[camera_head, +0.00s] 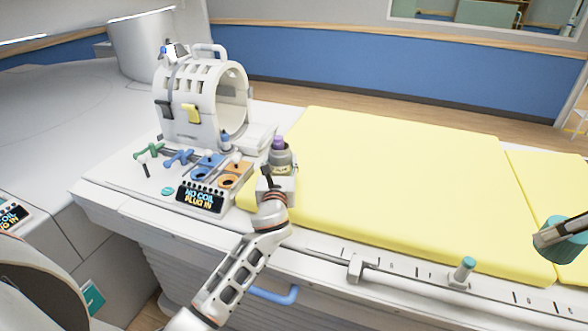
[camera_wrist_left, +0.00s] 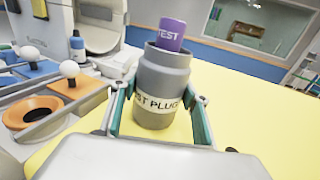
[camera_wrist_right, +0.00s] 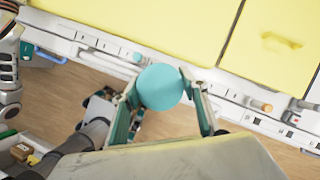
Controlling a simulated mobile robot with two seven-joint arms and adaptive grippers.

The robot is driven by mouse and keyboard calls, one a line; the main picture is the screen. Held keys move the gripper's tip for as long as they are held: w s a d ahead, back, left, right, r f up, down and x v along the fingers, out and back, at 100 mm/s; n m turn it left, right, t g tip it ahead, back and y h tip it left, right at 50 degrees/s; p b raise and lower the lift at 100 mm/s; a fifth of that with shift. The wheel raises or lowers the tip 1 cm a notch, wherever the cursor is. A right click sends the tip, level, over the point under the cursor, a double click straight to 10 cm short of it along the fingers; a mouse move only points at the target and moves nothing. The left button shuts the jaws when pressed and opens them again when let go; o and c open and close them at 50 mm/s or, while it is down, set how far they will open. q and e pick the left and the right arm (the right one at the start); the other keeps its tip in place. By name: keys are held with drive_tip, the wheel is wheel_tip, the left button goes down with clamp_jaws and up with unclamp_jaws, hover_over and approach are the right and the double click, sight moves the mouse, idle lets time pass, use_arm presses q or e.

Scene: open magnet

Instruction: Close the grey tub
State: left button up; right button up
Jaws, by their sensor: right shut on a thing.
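The grey tub (camera_head: 281,159) stands upright near the left end of the yellow mattress. In the left wrist view the tub (camera_wrist_left: 160,88) is open at the top, and a purple cylinder (camera_wrist_left: 171,36) marked TEST sticks up out of it. My left gripper (camera_wrist_left: 161,122) is open, with one finger on each side of the tub and gaps showing beside it. My right gripper (camera_wrist_right: 165,100) is shut on a round teal lid (camera_wrist_right: 160,87). In the head view this lid (camera_head: 563,241) is at the far right, well away from the tub.
A white ring-shaped coil (camera_head: 200,100) stands behind left of the tub. A tray with blue and orange sockets (camera_head: 229,179) and a sign (camera_head: 200,198) reading NO COIL PLUG IN is left of it. The yellow mattress (camera_head: 390,185) is clear. A teal-topped knob (camera_head: 465,266) stands on the front rail.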

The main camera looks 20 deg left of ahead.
use_arm(q)
drive_tip(key=c, duration=0.6)
drive_tip(key=shift+o, duration=0.2)
drive_tip(key=shift+r, duration=0.1)
drive_tip(key=shift+r, duration=0.1)
